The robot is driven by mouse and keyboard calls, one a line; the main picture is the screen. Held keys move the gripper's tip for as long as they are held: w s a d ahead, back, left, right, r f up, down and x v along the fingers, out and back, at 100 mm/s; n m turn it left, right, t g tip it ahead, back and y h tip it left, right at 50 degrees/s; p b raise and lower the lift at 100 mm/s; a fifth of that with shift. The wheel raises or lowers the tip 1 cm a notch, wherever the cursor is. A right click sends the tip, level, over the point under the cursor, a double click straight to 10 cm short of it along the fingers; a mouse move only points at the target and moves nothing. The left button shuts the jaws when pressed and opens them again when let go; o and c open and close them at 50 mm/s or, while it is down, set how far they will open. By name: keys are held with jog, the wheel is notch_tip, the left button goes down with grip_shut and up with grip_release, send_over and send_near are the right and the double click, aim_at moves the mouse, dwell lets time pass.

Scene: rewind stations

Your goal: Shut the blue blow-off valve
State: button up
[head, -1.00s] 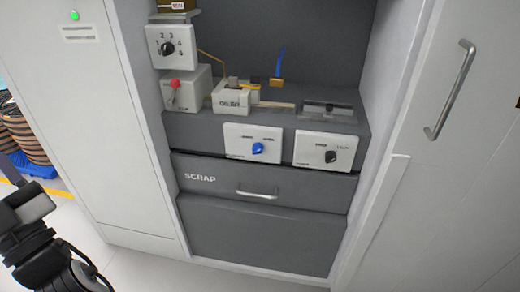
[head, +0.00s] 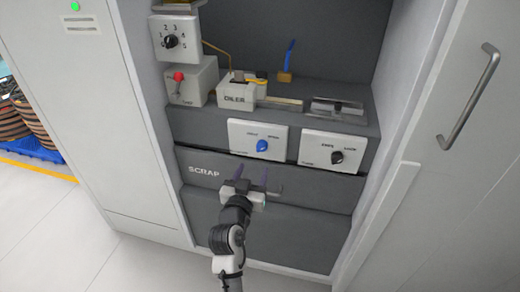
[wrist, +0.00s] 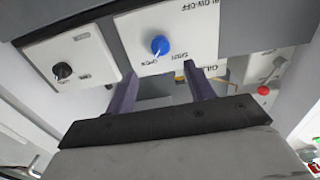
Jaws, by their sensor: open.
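The blue blow-off valve knob (head: 262,146) sits on a white label plate (head: 240,140) on the front of the grey station. In the wrist view the blue knob (wrist: 160,45) is ahead of my fingers, between their directions, with "BLOW-OFF" on its plate and two position words below it. My gripper (head: 251,178) is open and empty, in front of the scrap drawer and below the knob. Its two purple fingers (wrist: 163,92) also show apart in the wrist view. They do not touch the knob.
A black knob (head: 337,157) on a similar plate is to the right. The SCRAP drawer (head: 203,171) with its handle lies below. A red-tipped lever (head: 179,77), a numbered dial (head: 171,41) and the oiler box (head: 236,97) are above left. Cabinet walls close both sides.

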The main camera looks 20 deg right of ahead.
aim_at(261, 150)
jog(key=p+x, duration=0.1)
jog(key=x, duration=0.8)
jog(key=shift+w+d+p, duration=0.1)
jog(key=shift+w+p, duration=0.15)
jog(key=shift+p, duration=0.1)
jog(key=shift+c, duration=0.4)
jog(key=c, duration=0.9)
